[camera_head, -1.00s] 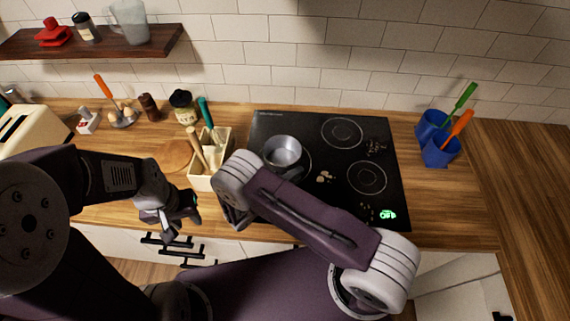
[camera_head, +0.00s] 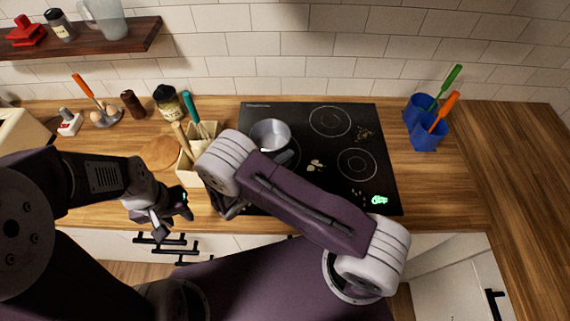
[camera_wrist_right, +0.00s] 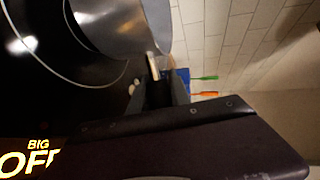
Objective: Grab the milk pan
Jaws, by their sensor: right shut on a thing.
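The milk pan (camera_head: 270,136) is a small grey metal pan, seen over the left part of the black cooktop. In the right wrist view its shiny side (camera_wrist_right: 112,22) fills the top left. My right gripper (camera_wrist_right: 160,88) is shut on its handle in that view; in the head view my arm link hides the fingers. I cannot tell whether the pan's base touches the cooktop. My left gripper (camera_head: 168,220) hangs near the counter's front edge, left of the pan, with its fingers apart and nothing visible between them.
A utensil box (camera_head: 188,172) stands left of the cooktop (camera_head: 345,185). Blue utensil cups (camera_head: 428,133) stand right of it. A jar (camera_head: 167,101), egg holder (camera_head: 106,116) and wooden board (camera_head: 160,153) lie further left. A wooden shelf (camera_head: 130,38) is above.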

